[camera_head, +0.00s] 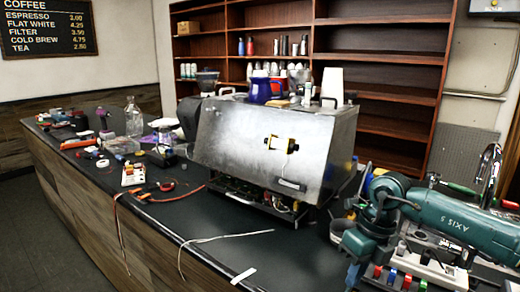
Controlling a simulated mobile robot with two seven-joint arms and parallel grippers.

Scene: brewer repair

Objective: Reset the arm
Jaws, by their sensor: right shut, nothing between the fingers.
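My right arm (440,213), teal with an axis label, reaches in from the right edge over the counter's right end. My right gripper (355,268) hangs at its end, low in the picture, shut and empty. Its fingertips are small and hard to make out against the dark counter. My left arm and gripper are out of view. The large silver brewer (235,145) stands on the counter to the left of my right gripper, apart from it. Its lower front is open, with boards and wiring (255,196) showing. A yellow-framed part (281,144) sits on its front panel.
The dark counter (225,250) has bare room in front of the brewer, crossed by a pale cable (225,237). Tools and a clear bottle (133,117) crowd its left. A tap (490,170) stands at right.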

